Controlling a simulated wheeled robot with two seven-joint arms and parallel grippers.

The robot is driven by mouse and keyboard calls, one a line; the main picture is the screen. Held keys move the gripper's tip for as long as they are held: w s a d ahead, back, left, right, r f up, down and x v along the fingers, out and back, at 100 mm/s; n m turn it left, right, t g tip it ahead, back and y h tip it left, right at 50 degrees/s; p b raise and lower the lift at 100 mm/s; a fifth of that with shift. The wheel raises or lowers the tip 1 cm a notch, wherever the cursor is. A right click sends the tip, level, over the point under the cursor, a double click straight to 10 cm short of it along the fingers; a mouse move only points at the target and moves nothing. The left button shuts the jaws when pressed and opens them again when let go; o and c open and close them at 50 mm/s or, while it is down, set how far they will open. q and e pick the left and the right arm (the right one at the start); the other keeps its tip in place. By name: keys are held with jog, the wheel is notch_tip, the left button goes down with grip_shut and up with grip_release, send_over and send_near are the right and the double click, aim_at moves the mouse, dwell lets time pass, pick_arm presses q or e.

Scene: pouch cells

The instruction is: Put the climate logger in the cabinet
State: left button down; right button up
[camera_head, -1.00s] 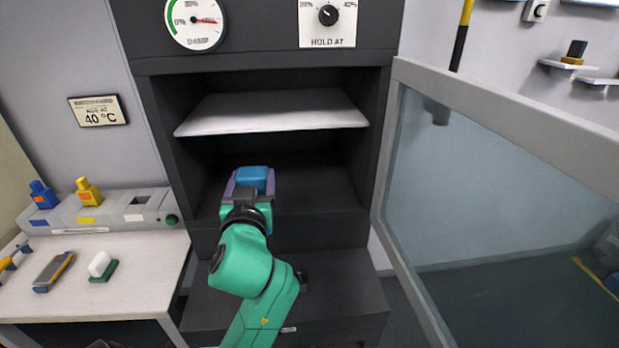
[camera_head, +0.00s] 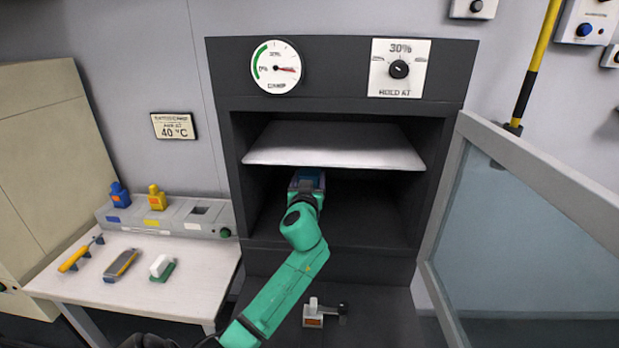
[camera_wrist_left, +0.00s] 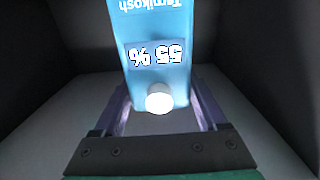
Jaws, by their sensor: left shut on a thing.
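The climate logger (camera_wrist_left: 155,75) is a light blue block with a white knob and a display that reads 55 % upside down in the left wrist view. My left gripper (camera_head: 306,180) is shut on it, with purple fingers on both its sides. In the head view the logger is mostly hidden by my gripper. The dark cabinet (camera_head: 345,262) stands open, with a pale shelf (camera_head: 335,148) across it. My left gripper and the logger are inside the lower compartment, below the shelf. I cannot tell whether the logger touches the cabinet floor. My right gripper is not in view.
The glass door (camera_head: 530,240) is swung open to the right. A white table (camera_head: 205,270) on the left carries a grey rack (camera_head: 170,220) with blue and yellow bottles and several small tools. The lower compartment is clear right of my gripper.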

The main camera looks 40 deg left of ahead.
pick_arm(q)
jog(key=shift+c, duration=1.8)
grip_release()
jog(key=shift+f, duration=0.15)
jog(key=o, duration=0.4)
jog(key=shift+c, duration=0.2)
jog(key=shift+r, duration=0.2)
jog(key=b+v, duration=0.2)
jog(key=v, duration=1)
jog(key=shift+b, duration=0.35)
jog(key=shift+d, duration=0.1)
